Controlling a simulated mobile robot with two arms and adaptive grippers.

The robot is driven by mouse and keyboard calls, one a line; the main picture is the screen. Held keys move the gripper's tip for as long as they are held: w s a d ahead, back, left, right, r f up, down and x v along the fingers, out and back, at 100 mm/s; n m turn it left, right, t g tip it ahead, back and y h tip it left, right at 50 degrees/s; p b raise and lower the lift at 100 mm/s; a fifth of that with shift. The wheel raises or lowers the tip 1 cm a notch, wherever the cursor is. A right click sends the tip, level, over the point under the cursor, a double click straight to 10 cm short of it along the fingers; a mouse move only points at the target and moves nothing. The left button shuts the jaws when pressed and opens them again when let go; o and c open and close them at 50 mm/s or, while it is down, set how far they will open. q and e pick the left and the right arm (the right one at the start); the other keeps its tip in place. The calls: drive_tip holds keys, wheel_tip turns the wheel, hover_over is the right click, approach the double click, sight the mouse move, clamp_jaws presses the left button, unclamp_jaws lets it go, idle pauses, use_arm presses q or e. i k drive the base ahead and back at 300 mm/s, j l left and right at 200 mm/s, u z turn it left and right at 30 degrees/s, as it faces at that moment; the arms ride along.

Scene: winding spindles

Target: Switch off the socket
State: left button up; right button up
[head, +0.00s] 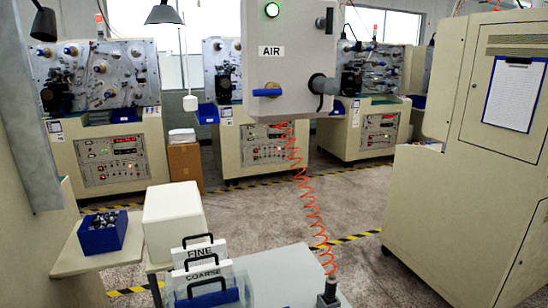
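A light grey box (288,55) labelled AIR hangs in the upper middle of the head view. Neither of my grippers is in view.
An orange coiled hose (310,200) hangs below the box to a grey fitting (328,294) at a pale table (285,270). FINE and COARSE holders (203,272), a white box (175,222) and a blue bin (102,235) stand at left. A beige cabinet (465,210) fills the right.

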sight(330, 21)
drive_tip(key=i+l, duration=0.15)
drive_tip(key=l, duration=0.2)
drive_tip(key=i+l, duration=0.2)
drive_tip(key=l, duration=0.2)
drive_tip(key=i+l+u, duration=0.1)
drive_tip(key=l, duration=0.25)
drive_tip(key=i+l, duration=0.25)
drive_tip(key=l, duration=0.15)
drive_tip(key=i+l, duration=0.15)
drive_tip(key=l, duration=0.25)
drive_tip(key=i+l, duration=0.15)
drive_tip(key=l, duration=0.2)
drive_tip(key=i+l+u, duration=0.1)
drive_tip(key=l, duration=0.3)
drive_tip(key=i+l, duration=0.2)
drive_tip(key=l, duration=0.2)
